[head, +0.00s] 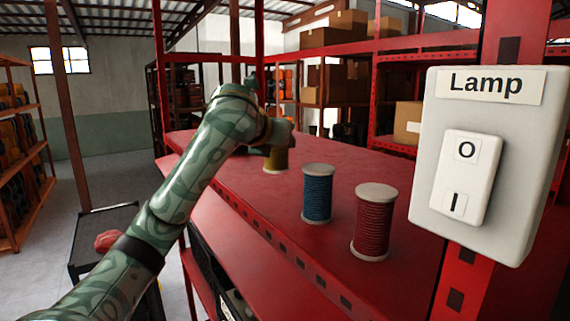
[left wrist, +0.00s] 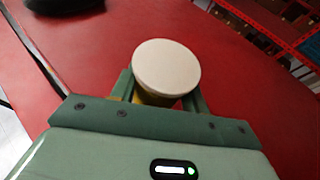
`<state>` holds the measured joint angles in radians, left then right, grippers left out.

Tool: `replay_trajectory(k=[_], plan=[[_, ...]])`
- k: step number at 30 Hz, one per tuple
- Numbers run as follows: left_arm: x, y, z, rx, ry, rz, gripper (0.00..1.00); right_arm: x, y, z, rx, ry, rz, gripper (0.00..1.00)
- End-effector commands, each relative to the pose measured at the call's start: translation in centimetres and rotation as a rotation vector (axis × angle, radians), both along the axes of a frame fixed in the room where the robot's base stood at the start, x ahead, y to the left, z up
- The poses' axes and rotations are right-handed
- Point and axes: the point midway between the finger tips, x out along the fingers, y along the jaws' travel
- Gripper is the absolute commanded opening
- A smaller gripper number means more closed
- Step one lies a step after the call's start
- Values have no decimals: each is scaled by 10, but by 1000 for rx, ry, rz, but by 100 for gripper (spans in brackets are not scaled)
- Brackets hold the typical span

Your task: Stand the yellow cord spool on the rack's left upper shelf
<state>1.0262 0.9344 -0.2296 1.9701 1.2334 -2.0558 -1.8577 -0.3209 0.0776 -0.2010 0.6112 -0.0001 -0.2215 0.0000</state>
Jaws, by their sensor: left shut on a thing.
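The yellow cord spool (head: 276,159) is upright at the far left part of the rack's red upper shelf (head: 235,173); its base looks to be on or just above the surface. Its upper part is hidden by my left gripper (head: 279,147) in the head view. In the left wrist view its pale round top (left wrist: 166,66) sits between the two green fingers of my left gripper (left wrist: 160,95), which is shut on it. A little yellow cord shows below that top. My right gripper is not in view.
A blue cord spool (head: 317,194) and a dark red cord spool (head: 373,222) stand nearer on the same shelf. A lamp switch box (head: 465,180) is on the red post at right. A dark cart (head: 106,222) stands at left. Bare shelf lies behind the spools.

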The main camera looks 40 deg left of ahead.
Motion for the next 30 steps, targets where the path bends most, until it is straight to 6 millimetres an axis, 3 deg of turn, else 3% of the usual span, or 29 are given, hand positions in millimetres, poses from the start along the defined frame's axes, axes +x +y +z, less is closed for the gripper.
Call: replay_trajectory(k=[8, 15, 19, 25, 26, 27, 30], plan=[[2, -22, -27, 0, -1, 1, 20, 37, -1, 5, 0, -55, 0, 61], [2, -23, -57, -1, -1, 2, 20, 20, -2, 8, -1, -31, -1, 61], [2, -22, -58, 0, -2, 3, 20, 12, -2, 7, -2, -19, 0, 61], [2, -22, -59, 1, -2, 2, 20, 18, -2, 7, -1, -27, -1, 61], [2, -22, -59, 0, -1, 2, 54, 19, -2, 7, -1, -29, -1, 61], [2, -22, -59, 0, -1, 2, 65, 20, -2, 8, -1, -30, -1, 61], [2, -22, -59, 0, -1, 2, 67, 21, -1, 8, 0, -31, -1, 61]])
